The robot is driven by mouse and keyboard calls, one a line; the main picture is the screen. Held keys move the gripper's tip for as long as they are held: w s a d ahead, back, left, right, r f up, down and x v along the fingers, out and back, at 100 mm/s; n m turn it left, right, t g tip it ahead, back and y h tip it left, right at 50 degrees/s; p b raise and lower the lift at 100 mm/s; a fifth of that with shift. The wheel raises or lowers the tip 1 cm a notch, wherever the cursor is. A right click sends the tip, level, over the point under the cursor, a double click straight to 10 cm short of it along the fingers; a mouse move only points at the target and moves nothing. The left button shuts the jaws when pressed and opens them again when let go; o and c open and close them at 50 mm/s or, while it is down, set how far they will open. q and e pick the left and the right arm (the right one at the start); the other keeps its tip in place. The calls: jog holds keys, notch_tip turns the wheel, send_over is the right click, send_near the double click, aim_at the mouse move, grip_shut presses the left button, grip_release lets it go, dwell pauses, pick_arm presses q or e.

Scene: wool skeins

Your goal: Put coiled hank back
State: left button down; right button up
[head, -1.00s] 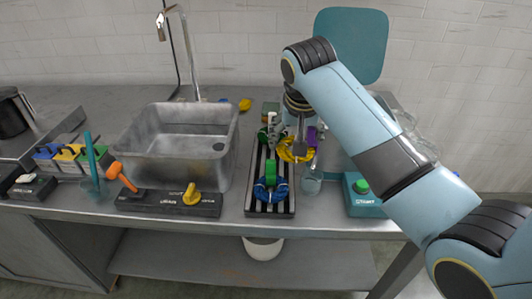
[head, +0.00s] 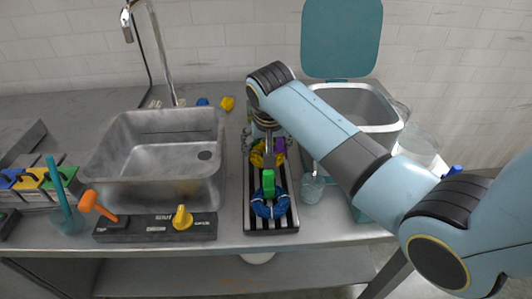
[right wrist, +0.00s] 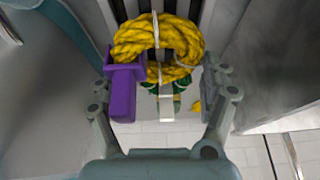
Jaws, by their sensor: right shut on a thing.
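The yellow coiled hank (head: 257,158) with a white band and a purple block (head: 279,145) is at the far part of the black slatted rack (head: 252,222). My right gripper (right wrist: 165,95) is shut on the hank, its fingers on either side of coil and purple block. The hank (right wrist: 155,40) fills the upper middle of the right wrist view. Whether it rests on the slats or hangs just above, I cannot tell. A blue coiled hank (head: 283,207) with a green block (head: 268,182) lies at the rack's front. Green strands (right wrist: 178,88) show behind the yellow hank. My left gripper is out of view.
A metal sink (head: 150,185) stands left of the rack, with an orange-handled and a yellow-knobbed control (head: 182,218) before it. A glass jar (head: 312,187) stands close right. A bin with an open teal lid (head: 342,40) is behind my right arm.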

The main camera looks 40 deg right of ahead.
notch_tip(320, 180, down, 3)
jog(key=shift+r, duration=0.2)
jog(key=shift+f, duration=0.1)
jog(key=o, duration=0.9)
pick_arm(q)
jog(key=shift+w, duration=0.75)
pick_arm(e)
jog(key=shift+o, duration=0.2)
jog(key=shift+s+r, duration=0.1)
jog(key=shift+r, duration=0.15)
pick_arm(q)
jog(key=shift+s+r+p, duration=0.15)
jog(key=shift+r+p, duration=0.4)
pick_arm(e)
jog(key=v, duration=1.1)
jog(key=shift+s+a+r, duration=0.1)
jog(key=shift+r, duration=0.2)
jog(key=shift+f, duration=0.1)
